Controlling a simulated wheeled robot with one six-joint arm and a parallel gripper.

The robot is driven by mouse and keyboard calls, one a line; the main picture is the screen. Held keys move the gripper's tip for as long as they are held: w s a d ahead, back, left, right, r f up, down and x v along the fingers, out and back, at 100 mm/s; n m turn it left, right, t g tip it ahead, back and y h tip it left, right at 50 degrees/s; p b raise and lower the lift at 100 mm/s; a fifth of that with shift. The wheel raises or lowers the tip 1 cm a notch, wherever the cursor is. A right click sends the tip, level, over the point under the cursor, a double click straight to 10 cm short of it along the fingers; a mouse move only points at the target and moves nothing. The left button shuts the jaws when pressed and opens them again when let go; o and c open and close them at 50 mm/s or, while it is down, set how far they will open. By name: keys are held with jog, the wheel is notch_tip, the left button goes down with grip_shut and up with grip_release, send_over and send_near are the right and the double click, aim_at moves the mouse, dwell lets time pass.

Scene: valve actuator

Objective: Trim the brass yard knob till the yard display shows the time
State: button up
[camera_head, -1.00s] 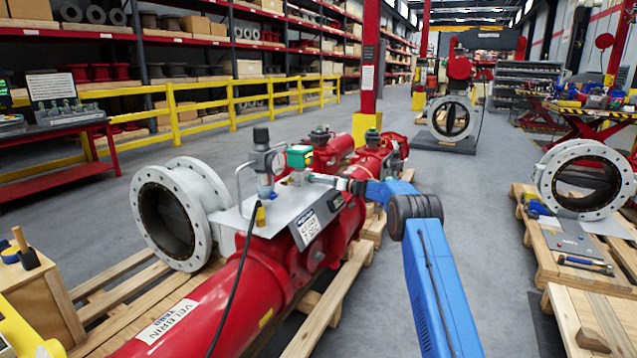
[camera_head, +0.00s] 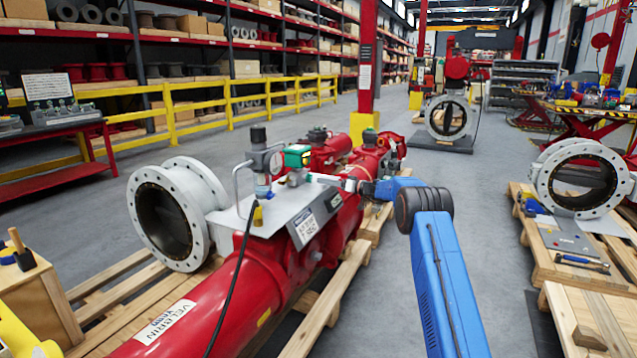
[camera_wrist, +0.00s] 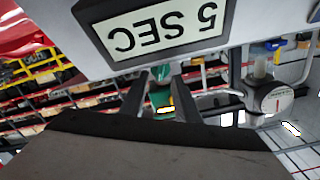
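The red valve actuator (camera_head: 215,305) lies on a wooden pallet and carries a grey panel (camera_head: 240,219) with fittings on top. A small yellow-brown fitting (camera_head: 258,216) stands at the panel's front edge; I cannot tell if it is the brass yard knob. A green box (camera_head: 297,156) sits behind the gauge fitting and shows between my fingers in the wrist view (camera_wrist: 161,100). My gripper (camera_wrist: 161,80) looks open, with nothing held between its dark fingers. In the head view it is small beside the panel's right end. A placard reading "5 SEC" (camera_wrist: 155,28) appears upside down. No readable yard display shows.
A white flanged valve ring (camera_head: 170,220) stands left of the actuator, and another (camera_head: 582,180) stands on the right pallet. A black cable (camera_head: 232,285) hangs over the actuator's front. A yellow rail (camera_head: 215,105) runs behind.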

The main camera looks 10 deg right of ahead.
jog(key=v, duration=1.2)
jog(key=shift+s+d, duration=0.2)
